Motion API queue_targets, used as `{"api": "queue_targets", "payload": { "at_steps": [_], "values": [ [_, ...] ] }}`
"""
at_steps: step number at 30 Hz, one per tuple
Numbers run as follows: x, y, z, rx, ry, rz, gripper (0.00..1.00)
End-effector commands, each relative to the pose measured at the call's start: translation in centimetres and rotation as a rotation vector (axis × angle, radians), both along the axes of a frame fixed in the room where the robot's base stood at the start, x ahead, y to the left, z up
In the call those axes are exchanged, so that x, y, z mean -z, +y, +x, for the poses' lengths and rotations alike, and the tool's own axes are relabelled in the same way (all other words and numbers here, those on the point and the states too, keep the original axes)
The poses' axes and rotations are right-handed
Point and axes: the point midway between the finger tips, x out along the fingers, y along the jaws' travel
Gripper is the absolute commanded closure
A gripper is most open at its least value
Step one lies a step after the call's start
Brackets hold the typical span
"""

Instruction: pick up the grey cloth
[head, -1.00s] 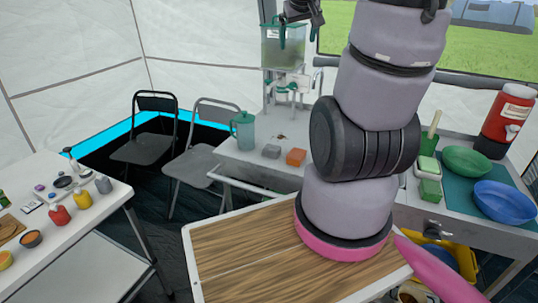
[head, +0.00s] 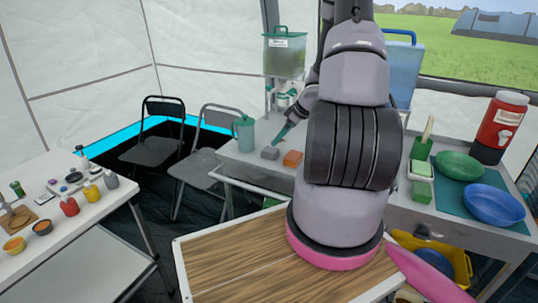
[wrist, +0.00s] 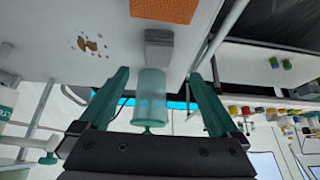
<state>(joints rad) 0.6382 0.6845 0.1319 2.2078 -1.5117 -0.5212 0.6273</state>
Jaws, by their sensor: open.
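My gripper (head: 279,139) reaches down from behind my arm, close above and just right of the cloth in the head view. Its green fingers are apart and empty in the wrist view (wrist: 158,76). I cannot tell the exact height gap to the cloth.
A green-lidded water container (head: 284,52) stands behind. Brown crumbs (wrist: 90,44) lie on the counter.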

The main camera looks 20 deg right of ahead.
Motion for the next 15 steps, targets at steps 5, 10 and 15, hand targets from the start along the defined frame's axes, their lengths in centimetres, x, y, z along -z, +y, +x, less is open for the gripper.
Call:
{"api": "queue_targets", "payload": {
  "at_steps": [5, 10, 15],
  "values": [
    [2.5, 1.1, 1.3, 0.000, 0.002, 0.001, 0.03],
    [3.5, 1.4, 1.8, 0.000, 0.000, -0.002, 0.03],
    [5.4, 2.1, 2.9, -0.001, 0.002, -0.001, 0.03]
  ]
}}
